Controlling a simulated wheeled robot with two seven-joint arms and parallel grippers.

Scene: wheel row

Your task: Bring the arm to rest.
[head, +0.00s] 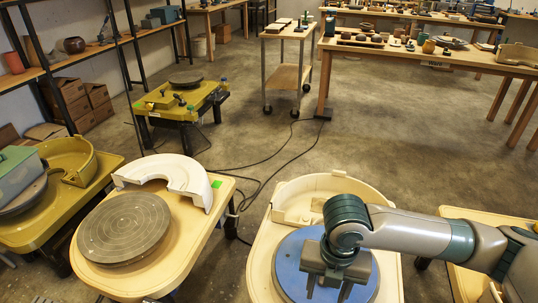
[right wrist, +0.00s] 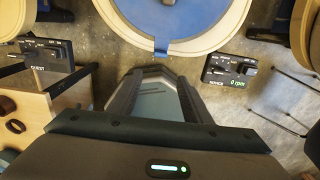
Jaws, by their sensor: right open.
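My right arm comes in from the right in the head view, and its dark gripper (head: 331,287) points down over the blue wheel head (head: 290,265) of the nearest cream pottery wheel. The right gripper is open, and I see nothing held in it. In the right wrist view the gripper's fingers (right wrist: 155,80) reach towards the blue wheel head (right wrist: 185,18), which has a blue tab on its near edge. I cannot tell how high the gripper is above the wheel. My left gripper is not in view.
A cream wheel with a grey disc (head: 124,228) and white splash pan (head: 168,175) stands left. An olive wheel (head: 82,180) stands farther left, a yellow-green one (head: 180,100) behind. The wrist view shows a NOVICE control box (right wrist: 230,70) reading 0 rpm. Cables cross open floor.

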